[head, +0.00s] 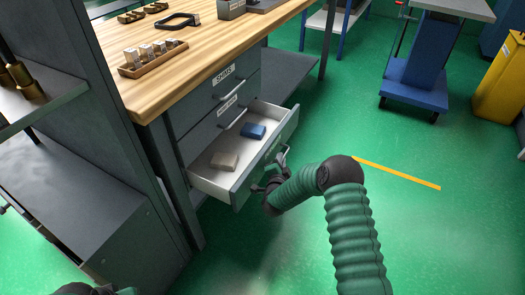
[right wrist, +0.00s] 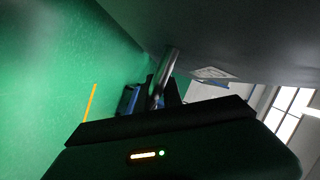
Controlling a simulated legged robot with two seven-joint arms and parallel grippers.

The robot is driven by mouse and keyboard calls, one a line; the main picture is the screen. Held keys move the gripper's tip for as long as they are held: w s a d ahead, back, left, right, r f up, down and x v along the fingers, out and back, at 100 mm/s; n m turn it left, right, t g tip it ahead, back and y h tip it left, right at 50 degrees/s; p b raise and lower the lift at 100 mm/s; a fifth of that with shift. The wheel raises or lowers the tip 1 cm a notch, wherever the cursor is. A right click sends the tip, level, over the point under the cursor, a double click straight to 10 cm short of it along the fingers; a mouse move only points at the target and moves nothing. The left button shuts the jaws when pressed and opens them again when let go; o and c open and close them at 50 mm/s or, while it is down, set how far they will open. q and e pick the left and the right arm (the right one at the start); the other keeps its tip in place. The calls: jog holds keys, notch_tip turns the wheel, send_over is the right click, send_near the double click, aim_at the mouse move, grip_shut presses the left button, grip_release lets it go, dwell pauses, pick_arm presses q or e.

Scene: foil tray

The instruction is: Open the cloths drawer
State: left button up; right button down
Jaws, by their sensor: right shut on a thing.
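The lowest drawer (head: 205,182) of the wooden-topped bench is pulled well out. A blue folded item (head: 253,131) and a beige folded item (head: 224,161) lie apart inside it. My right gripper (head: 274,170) is at the drawer's outer front and shut on its handle (head: 286,150). In the right wrist view the handle is a shiny metal bar (right wrist: 168,68) running down between the jaws (right wrist: 163,97). A label (right wrist: 212,74) shows on the dark drawer front, too small to read. Only a bit of my left arm shows at the bottom left; its gripper is out of view.
Two shut drawers (head: 225,88) sit above the open one. The benchtop (head: 190,60) carries a wooden block tray (head: 153,60) and a black-handled tool (head: 178,20). A grey cabinet (head: 95,215) stands at left. Green floor (head: 420,235) is clear at right, before a blue cart (head: 425,60).

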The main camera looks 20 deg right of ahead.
jog(key=s+d+p, duration=0.4)
jog(key=s+d, duration=0.5)
jog(key=s, duration=0.3)
jog(key=shift+s+d+f, duration=0.2)
jog(key=shift+s+d, duration=0.1)
jog(key=shift+s, duration=0.1)
jog(key=c, duration=1.5)
grip_release()
jog(key=shift+w, duration=0.1)
jog(key=shift+r, duration=0.1)
jog(key=p+v, duration=0.5)
jog(key=v, duration=1.1)
jog(key=shift+s+a+p, duration=0.1)
jog(key=shift+s+p, duration=0.25)
jog(key=shift+s, duration=0.05)
